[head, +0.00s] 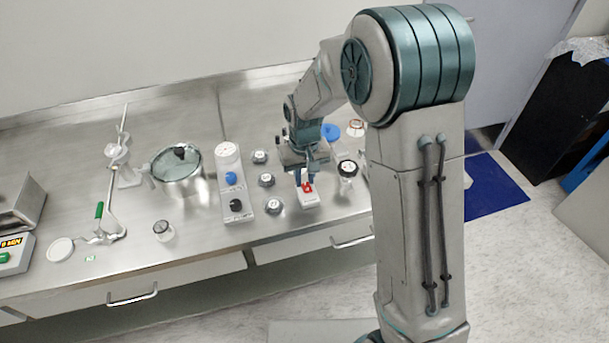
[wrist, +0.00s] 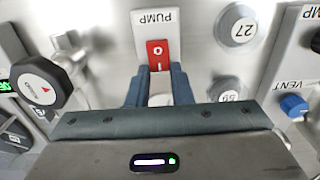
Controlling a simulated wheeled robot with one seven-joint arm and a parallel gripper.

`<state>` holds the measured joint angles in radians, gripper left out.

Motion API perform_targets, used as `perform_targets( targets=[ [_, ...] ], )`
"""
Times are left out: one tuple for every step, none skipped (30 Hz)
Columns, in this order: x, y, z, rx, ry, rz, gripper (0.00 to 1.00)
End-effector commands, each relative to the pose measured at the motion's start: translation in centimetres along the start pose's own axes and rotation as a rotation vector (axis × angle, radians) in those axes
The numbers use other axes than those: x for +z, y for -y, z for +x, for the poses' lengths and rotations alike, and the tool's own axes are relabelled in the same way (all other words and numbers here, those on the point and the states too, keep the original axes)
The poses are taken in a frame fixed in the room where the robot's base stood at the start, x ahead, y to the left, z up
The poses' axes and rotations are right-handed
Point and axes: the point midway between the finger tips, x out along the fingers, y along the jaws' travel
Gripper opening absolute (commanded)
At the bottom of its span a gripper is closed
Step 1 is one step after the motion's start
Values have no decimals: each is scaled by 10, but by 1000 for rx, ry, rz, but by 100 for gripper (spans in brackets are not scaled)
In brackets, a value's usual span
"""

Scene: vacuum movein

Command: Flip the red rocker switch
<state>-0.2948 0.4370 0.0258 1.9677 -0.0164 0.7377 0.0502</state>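The red rocker switch (wrist: 157,55) sits on a white box labelled PUMP (wrist: 155,20), with O and I marks on its face. In the head view the red switch (head: 307,187) shows on the white box (head: 309,200) near the counter's front. My gripper (wrist: 161,70) points down at it, with its two blue fingers apart. The fingertips lie on either side of the switch's lower end in the wrist view; I cannot tell whether they touch it. In the head view my gripper (head: 305,174) is right over the box's back part.
Numbered round weights (head: 267,180) and a panel with blue and black knobs (head: 232,190) stand left of the box. A jar with a black lid (head: 347,170) stands close on the right. A metal pot (head: 178,165) is farther left.

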Motion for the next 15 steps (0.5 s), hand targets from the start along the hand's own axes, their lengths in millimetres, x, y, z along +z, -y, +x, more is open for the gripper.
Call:
perform_targets(
  targets=[
    [0, 0, 0, -1, -3, 0, 0],
    [0, 0, 0, -1, -6, 0, 0],
    [0, 0, 1, -1, -14, 0, 0],
    [0, 0, 1, -1, -23, 0, 0],
    [0, 0, 2, -1, -35, 0, 0],
    [1, 0, 3, -1, -52, 0, 0],
    [1, 0, 3, 0, -68, 0, 0],
    [2, 0, 3, 0, -85, 0, 0],
    [2, 0, 3, 0, -109, 0, 0],
    [3, 0, 3, 0, -126, 0, 0],
    [3, 0, 2, 0, -144, 0, 0],
    [4, 0, 2, 0, -166, 0, 0],
    [4, 0, 2, 0, -182, 0, 0],
    [5, 0, 2, 0, -198, 0, 0],
    [5, 0, 1, 0, -221, 1, 0]
  ],
)
